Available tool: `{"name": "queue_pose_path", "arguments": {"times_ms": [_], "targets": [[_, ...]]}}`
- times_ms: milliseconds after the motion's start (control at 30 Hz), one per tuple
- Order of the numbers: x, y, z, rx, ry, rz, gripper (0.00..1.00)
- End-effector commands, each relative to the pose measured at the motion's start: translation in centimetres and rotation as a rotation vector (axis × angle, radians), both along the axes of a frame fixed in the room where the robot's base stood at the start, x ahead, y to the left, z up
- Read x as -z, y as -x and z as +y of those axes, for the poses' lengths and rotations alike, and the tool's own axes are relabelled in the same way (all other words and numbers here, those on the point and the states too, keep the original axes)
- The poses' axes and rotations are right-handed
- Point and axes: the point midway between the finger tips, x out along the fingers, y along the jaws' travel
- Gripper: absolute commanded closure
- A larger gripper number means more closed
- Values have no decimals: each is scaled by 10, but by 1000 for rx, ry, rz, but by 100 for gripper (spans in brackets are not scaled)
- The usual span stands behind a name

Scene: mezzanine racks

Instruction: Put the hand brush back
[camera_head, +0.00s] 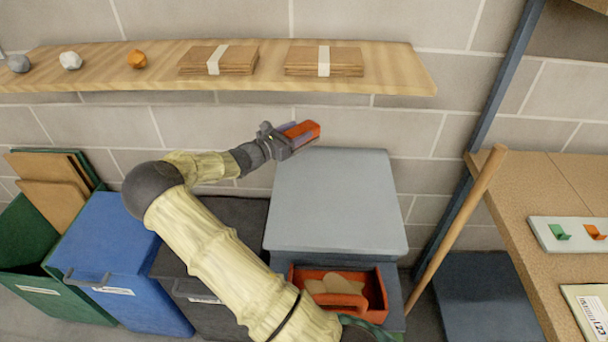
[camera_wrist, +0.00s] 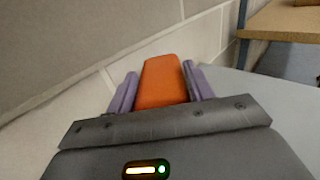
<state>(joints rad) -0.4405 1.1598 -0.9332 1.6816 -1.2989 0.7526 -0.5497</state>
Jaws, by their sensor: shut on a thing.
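My gripper (camera_head: 287,140) is shut on an orange, bar-shaped thing that I take for the hand brush (camera_head: 306,132); no bristles show. It is held in the air by the block wall, just above the back left of a grey lid-like top (camera_head: 335,215). In the wrist view the brush (camera_wrist: 162,80) sticks out forward between the two purple fingers of my gripper (camera_wrist: 160,90). An orange-red tray (camera_head: 378,290) with tan pieces and a red handle sits in front of the grey top.
A wooden shelf (camera_head: 400,72) with cardboard stacks and small lumps runs along the wall above. Blue (camera_head: 110,250) and green (camera_head: 35,275) bins stand at left. A wooden pole (camera_head: 455,230) leans against the right bench (camera_head: 545,195). The grey top looks clear.

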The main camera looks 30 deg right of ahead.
Motion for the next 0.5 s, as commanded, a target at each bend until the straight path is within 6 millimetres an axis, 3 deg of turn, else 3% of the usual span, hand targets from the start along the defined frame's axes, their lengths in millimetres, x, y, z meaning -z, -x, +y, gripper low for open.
{"name": "queue_pose_path", "arguments": {"times_ms": [367, 500], "targets": [[-5, 2, -9, 13, 0, 0, 77], [5, 1, -8, 13, 0, 3, 77]]}}
